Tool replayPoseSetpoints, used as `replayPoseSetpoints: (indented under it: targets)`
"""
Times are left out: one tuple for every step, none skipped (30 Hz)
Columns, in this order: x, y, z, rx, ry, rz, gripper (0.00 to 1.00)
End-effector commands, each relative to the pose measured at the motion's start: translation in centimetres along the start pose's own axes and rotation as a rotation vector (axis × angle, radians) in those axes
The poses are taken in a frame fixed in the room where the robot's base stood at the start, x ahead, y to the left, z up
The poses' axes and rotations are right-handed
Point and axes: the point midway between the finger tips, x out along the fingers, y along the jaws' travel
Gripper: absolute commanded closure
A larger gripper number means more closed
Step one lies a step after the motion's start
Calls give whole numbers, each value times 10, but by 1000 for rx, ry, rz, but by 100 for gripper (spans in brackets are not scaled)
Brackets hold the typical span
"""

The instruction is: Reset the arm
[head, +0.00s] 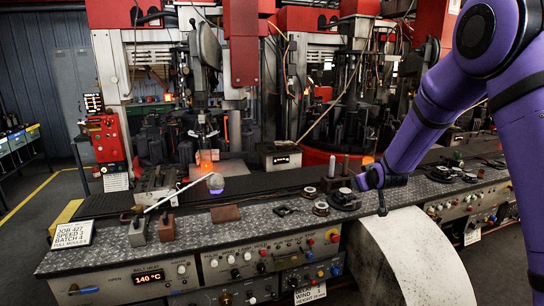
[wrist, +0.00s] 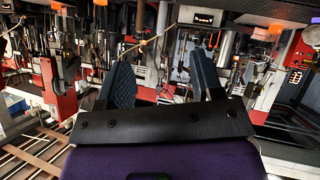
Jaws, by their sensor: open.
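My purple arm comes in from the upper right in the head view and bends down over the steel bench. My gripper (head: 376,190) is at its end, dark, above the bench's front edge, near some round dark metal parts. In the wrist view the scene is upside down, and my gripper (wrist: 162,78) shows two dark fingers spread apart with nothing between them. It is open and empty. In the head view the fingers are small and partly hidden by the wrist.
The speckled bench (head: 250,222) carries a white-tipped rod (head: 180,192), a brown block (head: 225,213) and round metal parts (head: 342,199). A control panel (head: 150,277) reading 140 °C is below. A pale curved chute (head: 425,255) drops in front. Red-and-grey machines (head: 243,50) stand behind.

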Motion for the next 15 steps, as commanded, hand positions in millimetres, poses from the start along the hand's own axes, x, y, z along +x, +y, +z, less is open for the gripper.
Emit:
replayPoseSetpoints:
  targets:
    - [-19, 4, -10, 14, -11, -1, 40]
    - [-30, 6, -13, 23, -21, -3, 40]
    - [-44, 8, -18, 33, -35, -6, 40]
    - [-54, 10, -20, 42, -46, -9, 40]
    - [-64, 11, -23, 51, -57, -11, 40]
    - [-79, 12, -26, 62, -72, -14, 40]
    - [-90, 13, -28, 70, -83, -17, 40]
    - [-100, 14, -30, 78, -94, -19, 40]
    - [-115, 15, -31, 88, -108, -23, 40]
    - [-126, 16, -33, 96, -119, -25, 40]
    - [-137, 17, -34, 105, -130, -27, 40]
    - [-152, 17, -34, 115, -145, -31, 40]
    - [-163, 17, -35, 122, -155, -33, 40]
    - [-174, 18, -35, 129, -165, -36, 40]
    - [-189, 18, -34, 139, -180, -39, 40]
